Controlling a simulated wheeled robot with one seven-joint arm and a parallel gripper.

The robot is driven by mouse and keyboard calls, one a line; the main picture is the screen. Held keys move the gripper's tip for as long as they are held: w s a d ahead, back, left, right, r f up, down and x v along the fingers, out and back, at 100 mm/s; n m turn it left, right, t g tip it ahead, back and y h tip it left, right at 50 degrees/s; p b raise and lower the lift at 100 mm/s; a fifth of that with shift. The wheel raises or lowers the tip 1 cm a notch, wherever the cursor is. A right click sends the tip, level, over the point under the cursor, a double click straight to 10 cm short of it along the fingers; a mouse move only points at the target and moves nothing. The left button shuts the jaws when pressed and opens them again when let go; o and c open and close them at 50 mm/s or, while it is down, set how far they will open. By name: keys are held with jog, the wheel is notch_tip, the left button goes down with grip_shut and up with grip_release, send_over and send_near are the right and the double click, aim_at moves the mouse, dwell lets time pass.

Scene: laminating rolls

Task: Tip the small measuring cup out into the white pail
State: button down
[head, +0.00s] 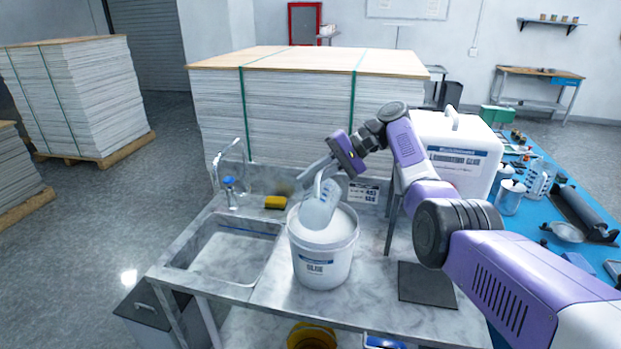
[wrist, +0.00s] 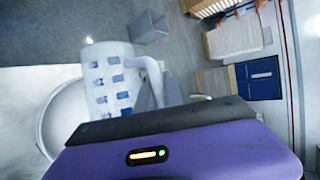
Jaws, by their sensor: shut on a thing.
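The white pail (head: 322,268), labelled "GLUE", stands on the marble counter right of the sink. Its rim also shows at the left of the wrist view (wrist: 48,128). The small measuring cup (head: 319,208) is translucent white and tilted over the pail's mouth, with its lower end at or inside the rim. In the wrist view the cup (wrist: 108,72) shows blue markings and a handle at its right side. My gripper (head: 318,173) is shut on the cup's handle, above the pail. I cannot see what is in the cup or whether anything flows.
A sink (head: 226,250) with a tap lies left of the pail, with a yellow sponge (head: 275,202) behind. A large white glue container (head: 458,150) stands to the right. A dark mat (head: 427,284) lies at the front right. A blue worktable holds tools further right.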

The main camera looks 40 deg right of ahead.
aim_at(305, 202)
dwell(0.3)
jog(key=shift+s+a+f+n+t+h, duration=0.15)
jog(key=shift+s+a+n+t+h, duration=0.35)
jog(key=shift+s+a+n+h, duration=0.55)
jog(key=shift+w+a+m, duration=0.15)
jog(key=shift+m, duration=0.1)
jog(key=shift+s+a+f+n+t+h+b, duration=0.2)
jog(key=shift+s+a+f+n+t+h, duration=0.15)
jog(key=shift+f, duration=0.2)
jog(key=shift+s+a+f+n+t+h+b, duration=0.15)
jog(key=shift+s+a+f+n+h+b, duration=0.15)
jog(key=shift+a+f+h, duration=0.2)
jog(key=shift+s+f, duration=0.1)
jog(key=shift+p, duration=0.5)
dwell(0.5)
